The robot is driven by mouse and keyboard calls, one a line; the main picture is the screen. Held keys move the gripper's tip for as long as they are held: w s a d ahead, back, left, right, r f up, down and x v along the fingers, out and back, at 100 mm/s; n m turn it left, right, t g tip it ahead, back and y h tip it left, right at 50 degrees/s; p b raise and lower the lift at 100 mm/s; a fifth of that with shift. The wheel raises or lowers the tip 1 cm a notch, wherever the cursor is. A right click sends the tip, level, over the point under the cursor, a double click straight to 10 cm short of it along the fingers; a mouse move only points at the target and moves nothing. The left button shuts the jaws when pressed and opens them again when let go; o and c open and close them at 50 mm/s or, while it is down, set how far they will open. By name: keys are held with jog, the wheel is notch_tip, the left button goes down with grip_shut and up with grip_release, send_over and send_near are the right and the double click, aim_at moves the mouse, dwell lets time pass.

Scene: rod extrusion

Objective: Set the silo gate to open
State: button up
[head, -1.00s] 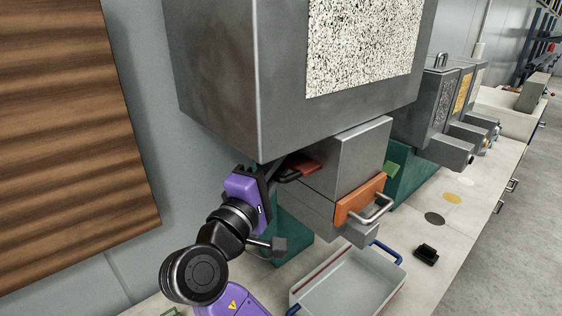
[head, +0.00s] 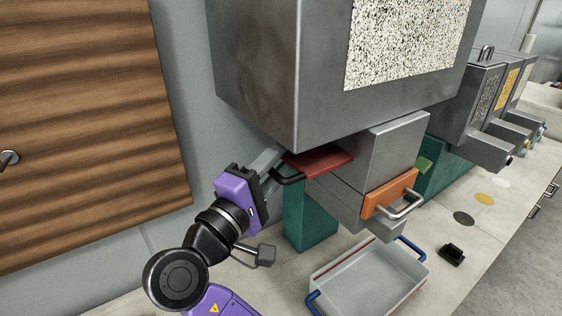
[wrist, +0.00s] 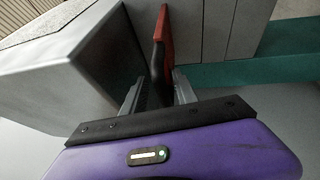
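The silo (head: 255,75) is a large grey metal box with a speckled window. Under it, a red gate plate (head: 322,162) juts out to the left from the grey outlet block (head: 385,145). A black handle (head: 288,179) is on the plate's outer end. My gripper (head: 272,160) is at this handle, below the silo. In the wrist view, the red plate (wrist: 166,40) is seen edge-on and the black handle (wrist: 157,65) lies between my two spread fingers. The fingers look open around it, with a gap on the left side. Contact on the right side is unclear.
An orange-fronted drawer (head: 391,194) with a metal handle is on the outlet block. A pale tray (head: 325,288) with blue handles stands below. Green supports (head: 300,215) hold the silo. A small black object (head: 452,254) lies on the bench. Smaller hoppers (head: 480,100) stand behind.

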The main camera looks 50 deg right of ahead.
jog(key=shift+f, duration=0.1)
jog(key=b+v, duration=0.2)
jog(key=v, duration=0.5)
jog(key=shift+a, duration=0.35)
dwell(0.4)
